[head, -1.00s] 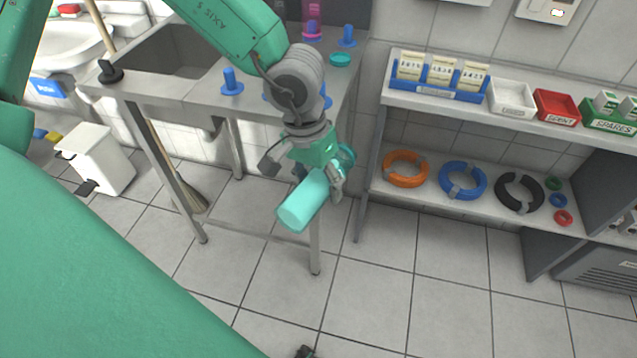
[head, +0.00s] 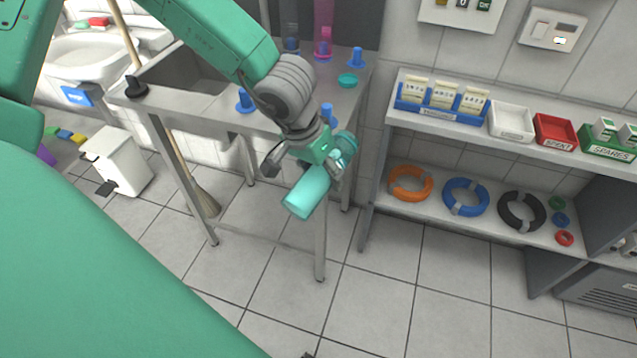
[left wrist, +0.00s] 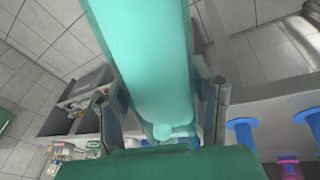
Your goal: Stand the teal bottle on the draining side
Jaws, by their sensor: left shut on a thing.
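The teal bottle (head: 308,192) is in my left gripper (head: 312,168), which is shut around it in front of the sink bench's front right corner. The bottle is tilted, its broad end pointing down and toward me, clear of the floor and the bench. In the left wrist view the bottle (left wrist: 150,60) lies between the two fingers (left wrist: 163,110). My right gripper is not recognisable in view.
A pink bottle (head: 324,14) and a blue one (head: 291,30) stand at the back of the draining side. A blue peg (head: 245,101) is near its front left. A shelf unit (head: 400,112) stands close on the right. The sink basin (head: 185,75) is left.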

